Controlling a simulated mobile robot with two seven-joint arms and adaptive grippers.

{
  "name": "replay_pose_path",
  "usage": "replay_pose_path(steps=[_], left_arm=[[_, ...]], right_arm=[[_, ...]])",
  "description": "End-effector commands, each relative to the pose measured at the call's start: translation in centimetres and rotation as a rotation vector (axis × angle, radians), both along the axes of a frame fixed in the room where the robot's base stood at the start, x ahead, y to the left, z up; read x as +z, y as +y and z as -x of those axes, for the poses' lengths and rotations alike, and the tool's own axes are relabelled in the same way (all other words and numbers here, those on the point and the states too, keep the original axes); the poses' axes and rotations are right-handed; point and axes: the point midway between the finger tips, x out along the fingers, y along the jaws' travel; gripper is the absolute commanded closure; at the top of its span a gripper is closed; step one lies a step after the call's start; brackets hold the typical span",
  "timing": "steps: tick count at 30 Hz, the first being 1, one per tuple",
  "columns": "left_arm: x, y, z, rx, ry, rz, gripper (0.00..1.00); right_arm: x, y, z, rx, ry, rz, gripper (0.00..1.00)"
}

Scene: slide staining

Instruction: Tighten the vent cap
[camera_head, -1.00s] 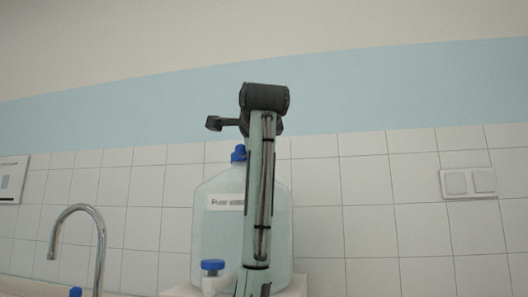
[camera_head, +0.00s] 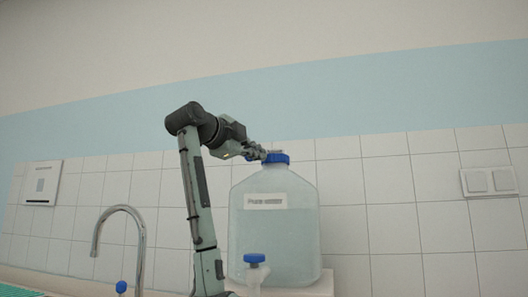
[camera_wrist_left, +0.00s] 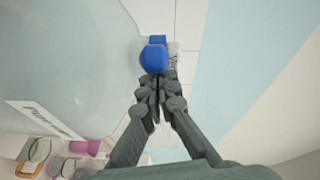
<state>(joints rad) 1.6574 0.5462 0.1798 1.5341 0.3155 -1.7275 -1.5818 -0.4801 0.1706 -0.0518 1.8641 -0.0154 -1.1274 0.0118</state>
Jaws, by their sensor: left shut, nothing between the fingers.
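A large clear carboy (camera_head: 290,230) of pale liquid with a white label stands upright against the tiled wall. A blue cap (camera_head: 277,158) sits on its neck. In the left wrist view a rounded blue cap (camera_wrist_left: 154,58) lies just beyond the fingertips, with more blue behind it. Which of these blue parts is the vent cap, I cannot tell. My left gripper (camera_head: 258,153) reaches in from the left at cap height. Its fingers (camera_wrist_left: 156,88) are shut with nothing between them, tips at or very near the cap. Contact is unclear. My right gripper is not in view.
A blue-handled tap (camera_head: 255,260) is at the carboy's lower front. A curved metal faucet (camera_head: 122,210) stands at left. A wall switch (camera_head: 489,181) is at right. In the left wrist view, several small jars (camera_wrist_left: 85,147) stand below. The space right of the carboy is clear.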

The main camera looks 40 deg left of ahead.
Motion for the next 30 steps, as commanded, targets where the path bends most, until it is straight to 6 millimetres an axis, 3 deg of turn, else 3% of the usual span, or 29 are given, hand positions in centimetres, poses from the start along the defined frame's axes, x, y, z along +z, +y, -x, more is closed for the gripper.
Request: replay_pose_path(steps=[7, 30], left_arm=[[0.03, 0.38, 0.02, 0.002, -0.001, 0.0, 1.0], [0.14, 0.44, -0.23, 0.006, 0.0, 0.002, 1.0]], right_arm=[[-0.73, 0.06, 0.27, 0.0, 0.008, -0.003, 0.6], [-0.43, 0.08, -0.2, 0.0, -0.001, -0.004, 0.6]])
